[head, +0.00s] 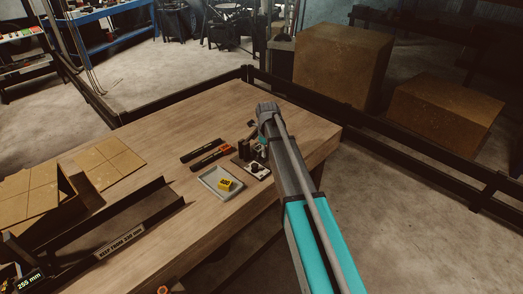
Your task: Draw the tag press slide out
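A small dark device with upright posts on a pale base (250,165), which looks like the tag press, stands on the wooden bench near its right side. Its slide is too small to make out, and my arm partly covers its right side. My arm reaches up from the bottom of the head view, and its wrist is above and just behind the device. My gripper (252,125) shows only as a small dark part by the wrist. Its fingers are too small and too hidden to read, and I cannot tell whether it touches the device.
A grey tray (209,187) with a yellow block (226,184) lies left of the device. Narrow dark holders (205,153) lie behind it. A long black channel (150,212), a tan board (110,162) and a cardboard box (68,200) occupy the bench's left.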

